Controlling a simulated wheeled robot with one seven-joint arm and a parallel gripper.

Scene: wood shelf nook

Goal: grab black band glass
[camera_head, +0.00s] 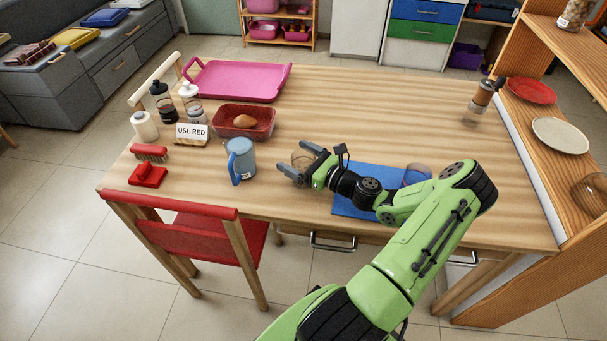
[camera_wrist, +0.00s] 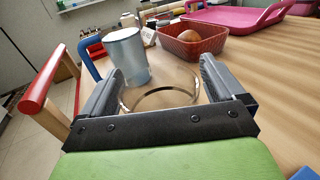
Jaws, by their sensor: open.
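A clear glass with a thin dark band around its rim (camera_wrist: 160,94) stands upright on the wooden table. It shows in the wrist view between my two fingers and, partly hidden by them, in the head view (camera_head: 302,159). My gripper (camera_head: 297,161) is open, with one finger on each side of the glass. In the wrist view, my gripper (camera_wrist: 160,75) shows gaps or near contact at the sides; I cannot tell whether either finger touches the glass.
A blue-grey mug (camera_head: 241,161) stands just left of the glass. A red basket (camera_head: 243,135) with a brown item and a pink tray (camera_head: 240,82) lie farther back. Another clear glass (camera_head: 417,174) is by the blue mat (camera_head: 350,206), beside my arm. The table's middle back is clear.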

